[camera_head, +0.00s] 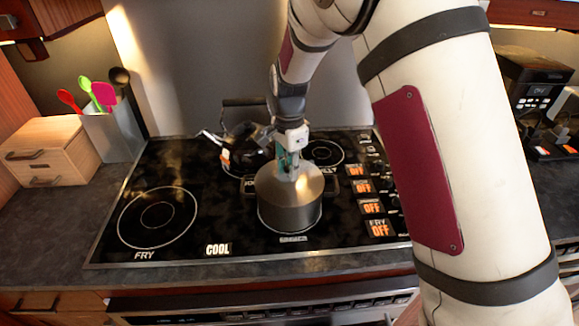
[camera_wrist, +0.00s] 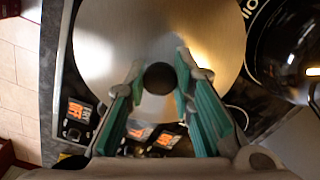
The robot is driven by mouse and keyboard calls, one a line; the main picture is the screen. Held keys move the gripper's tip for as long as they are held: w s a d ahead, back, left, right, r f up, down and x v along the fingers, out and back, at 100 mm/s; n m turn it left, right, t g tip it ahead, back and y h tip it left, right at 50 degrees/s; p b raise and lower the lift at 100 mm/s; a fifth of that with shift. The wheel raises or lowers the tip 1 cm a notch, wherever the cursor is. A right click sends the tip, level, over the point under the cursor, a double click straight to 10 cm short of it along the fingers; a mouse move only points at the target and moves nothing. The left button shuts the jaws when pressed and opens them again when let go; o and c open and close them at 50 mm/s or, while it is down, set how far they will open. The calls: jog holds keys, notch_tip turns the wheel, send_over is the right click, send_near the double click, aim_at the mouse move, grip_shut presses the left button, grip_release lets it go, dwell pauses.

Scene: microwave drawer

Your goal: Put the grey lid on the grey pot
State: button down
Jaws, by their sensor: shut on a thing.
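The grey pot (camera_head: 290,212) stands on the front right burner of the black cooktop. The grey lid (camera_head: 284,180) is a round metal disc level over the pot's mouth; I see no clear gap between them, but cannot tell if it is fully seated. In the wrist view the lid (camera_wrist: 120,35) fills the upper middle and hides the pot. Its dark round knob (camera_wrist: 160,78) is between the teal fingers. My gripper (camera_head: 289,165) points down from above and is shut on the lid's knob; it also shows in the wrist view (camera_wrist: 160,90).
A dark kettle-like vessel (camera_head: 243,143) stands on the back left burner, close to the pot. The front left burner (camera_head: 157,217) is clear. A utensil holder (camera_head: 113,133) and wooden box (camera_head: 48,150) stand left, a coffee machine (camera_head: 535,80) right.

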jog(key=c, duration=0.8)
grip_release()
jog(key=shift+r, duration=0.1)
jog(key=shift+r+p, duration=0.55)
jog(key=shift+r, duration=2.85)
